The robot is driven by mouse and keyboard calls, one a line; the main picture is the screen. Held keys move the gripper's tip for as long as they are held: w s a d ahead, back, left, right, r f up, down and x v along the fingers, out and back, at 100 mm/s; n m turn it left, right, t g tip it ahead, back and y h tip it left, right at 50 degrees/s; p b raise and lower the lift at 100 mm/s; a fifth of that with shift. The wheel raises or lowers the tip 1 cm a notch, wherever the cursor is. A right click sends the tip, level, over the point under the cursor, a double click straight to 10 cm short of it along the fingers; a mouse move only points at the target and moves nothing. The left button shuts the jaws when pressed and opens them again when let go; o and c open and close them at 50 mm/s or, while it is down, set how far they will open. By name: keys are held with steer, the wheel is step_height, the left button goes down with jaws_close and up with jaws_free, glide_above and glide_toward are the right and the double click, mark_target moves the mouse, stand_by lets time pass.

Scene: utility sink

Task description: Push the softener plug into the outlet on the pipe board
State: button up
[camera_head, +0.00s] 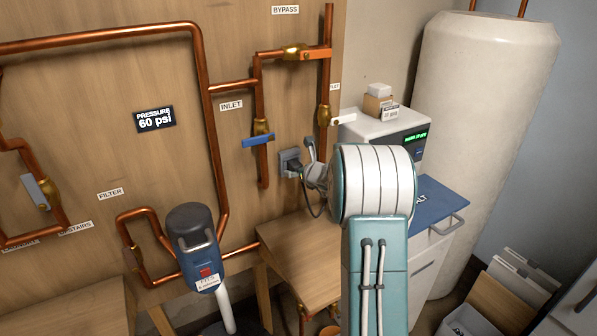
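The grey outlet (285,158) is on the wooden pipe board, right of the blue-handled inlet valve. A dark plug (296,168) is at the outlet's face, and its cord (312,208) loops down below my wrist. I cannot tell from this angle whether the plug is fully seated. My gripper (305,160) is just right of the plug, at the end of my white and teal arm. One grey finger stands up, spread away from the plug; the other finger is mostly hidden. The gripper looks open.
Copper pipes with valves run across the pipe board (110,90). A white softener cabinet (375,128) with a green display and blue lid (440,200) is behind my arm. A large pale tank (485,110) stands at right.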

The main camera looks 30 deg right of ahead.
steer(key=v, duration=1.1)
steer(key=shift+s, duration=0.45)
steer(key=s+a+r+n+g+y, duration=0.2)
steer(key=s+a+r+n+y, duration=0.15)
steer(key=a+n, duration=0.7)
steer(key=s+a+r+n+g+y, duration=0.25)
steer(key=s+a+n, duration=0.4)
steer(key=a, duration=0.75)
steer(key=s+a+f+n+g+h, duration=0.1)
steer(key=s+a+n+h, duration=0.1)
steer(key=s+n, duration=0.7)
steer(key=s+a+f+n+g+h, duration=0.1)
steer(key=s+a+n+g+h, duration=0.1)
steer(key=s+n, duration=0.7)
steer(key=shift+a+n+h, duration=0.3)
steer(key=shift+n+h, duration=0.3)
steer(key=shift+n, duration=0.2)
